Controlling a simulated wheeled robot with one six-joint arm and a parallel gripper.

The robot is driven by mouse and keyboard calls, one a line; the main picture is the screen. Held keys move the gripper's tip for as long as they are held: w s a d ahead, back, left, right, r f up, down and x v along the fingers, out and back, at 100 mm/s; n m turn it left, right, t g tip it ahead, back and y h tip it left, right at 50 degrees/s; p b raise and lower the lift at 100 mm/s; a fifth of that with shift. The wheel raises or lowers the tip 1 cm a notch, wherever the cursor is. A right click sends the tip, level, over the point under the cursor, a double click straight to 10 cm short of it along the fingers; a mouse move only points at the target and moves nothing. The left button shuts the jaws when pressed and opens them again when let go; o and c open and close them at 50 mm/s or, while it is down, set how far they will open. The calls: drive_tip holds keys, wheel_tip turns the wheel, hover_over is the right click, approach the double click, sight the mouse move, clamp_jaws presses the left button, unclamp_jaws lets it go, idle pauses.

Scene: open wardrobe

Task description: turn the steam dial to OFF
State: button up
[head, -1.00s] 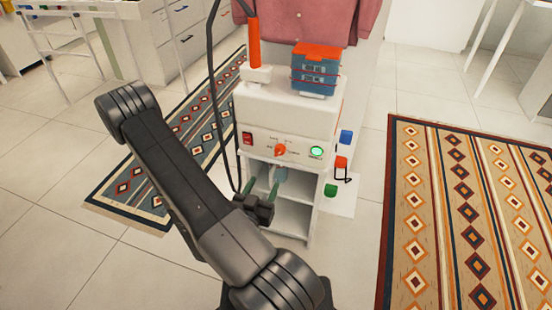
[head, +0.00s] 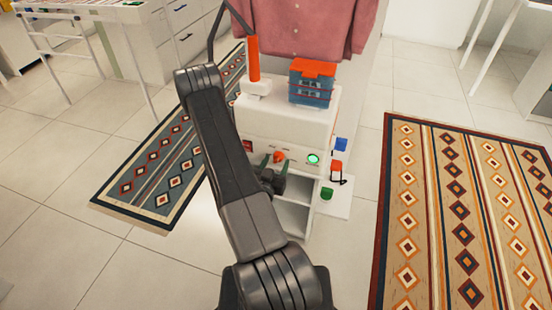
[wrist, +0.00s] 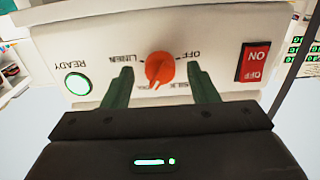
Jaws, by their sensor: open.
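The orange steam dial (wrist: 160,68) is on the white front panel of the steamer, with LINEN and OFF lettered to either side of it in the upside-down wrist view. Its narrow end appears to point toward the lower-left lettering there, away from OFF. In the head view the dial (head: 280,156) shows just above my gripper (head: 273,161). My gripper's green fingers (wrist: 160,75) are open, one on each side of the dial in the wrist view, with gaps between. I cannot tell how deep they reach around it.
A green-lit READY button (wrist: 77,84) and a red ON/OFF switch (wrist: 254,62) flank the dial. A blue box with an orange lid (head: 312,82) stands on top of the steamer. Open shelves (head: 293,217) lie below the panel. Patterned rugs (head: 455,200) cover floor nearby.

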drive_tip(key=shift+w+d, duration=0.1)
drive_tip(key=shift+w, duration=0.3)
drive_tip(key=shift+c, duration=0.2)
drive_tip(key=c, duration=0.9)
